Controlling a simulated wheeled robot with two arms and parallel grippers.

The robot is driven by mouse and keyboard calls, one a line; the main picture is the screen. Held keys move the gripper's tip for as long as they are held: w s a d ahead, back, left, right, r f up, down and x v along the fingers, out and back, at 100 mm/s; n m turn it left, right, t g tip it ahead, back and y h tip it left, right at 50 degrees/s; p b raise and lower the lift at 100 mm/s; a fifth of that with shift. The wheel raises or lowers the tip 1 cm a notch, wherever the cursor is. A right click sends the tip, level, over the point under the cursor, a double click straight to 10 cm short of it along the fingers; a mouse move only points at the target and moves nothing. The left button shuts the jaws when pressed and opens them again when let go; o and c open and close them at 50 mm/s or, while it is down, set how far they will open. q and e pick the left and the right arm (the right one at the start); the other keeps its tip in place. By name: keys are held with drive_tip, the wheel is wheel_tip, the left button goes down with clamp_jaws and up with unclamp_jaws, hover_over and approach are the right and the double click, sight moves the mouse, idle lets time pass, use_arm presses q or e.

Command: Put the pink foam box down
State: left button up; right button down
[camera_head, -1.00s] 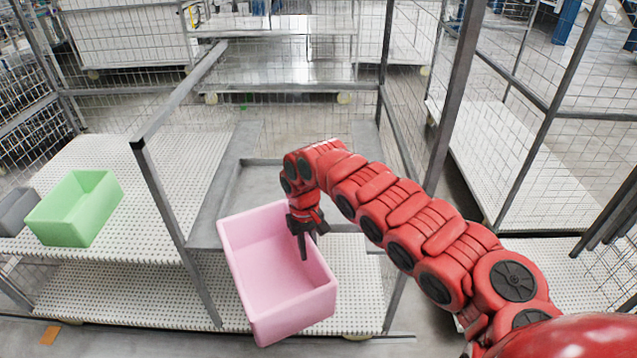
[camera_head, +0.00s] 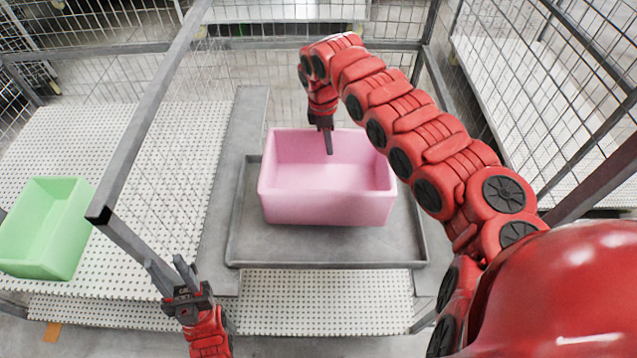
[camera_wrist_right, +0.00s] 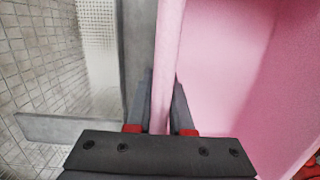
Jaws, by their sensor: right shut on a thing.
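The pink foam box (camera_head: 325,205) is upright and open at the top, over the grey metal tray (camera_head: 340,265) in the head view. I cannot tell whether its underside touches the tray. My right gripper (camera_head: 328,140) is shut on the far wall of the box, with one finger inside and one outside. In the right wrist view the pink wall (camera_wrist_right: 163,75) stands between the two fingers (camera_wrist_right: 160,105). My left gripper (camera_head: 167,266) is empty at the lower left, its fingers apart, left of the tray.
A green foam box (camera_head: 45,225) stands on the white perforated shelf (camera_head: 150,215) at the left. A grey metal post and rail (camera_head: 150,110) run between that shelf and the tray. Wire mesh fencing (camera_head: 270,75) stands behind. Bare tray surface shows around the pink box.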

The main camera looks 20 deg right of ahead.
sight(328, 164)
drive_tip(key=shift+w+f, duration=0.2)
drive_tip(key=shift+w, duration=0.1)
wheel_tip(328, 164, down, 4)
drive_tip(key=shift+s+f+p, duration=0.1)
drive_tip(key=shift+f+p, duration=0.1)
drive_tip(key=shift+p, duration=0.8)
drive_tip(key=shift+f, duration=0.35)
wheel_tip(328, 164, down, 4)
drive_tip(key=shift+a+r+p, duration=0.15)
drive_tip(key=shift+r+p, duration=0.05)
drive_tip(key=shift+p, duration=0.25)
drive_tip(key=shift+f, duration=0.3)
drive_tip(key=shift+d, duration=0.2)
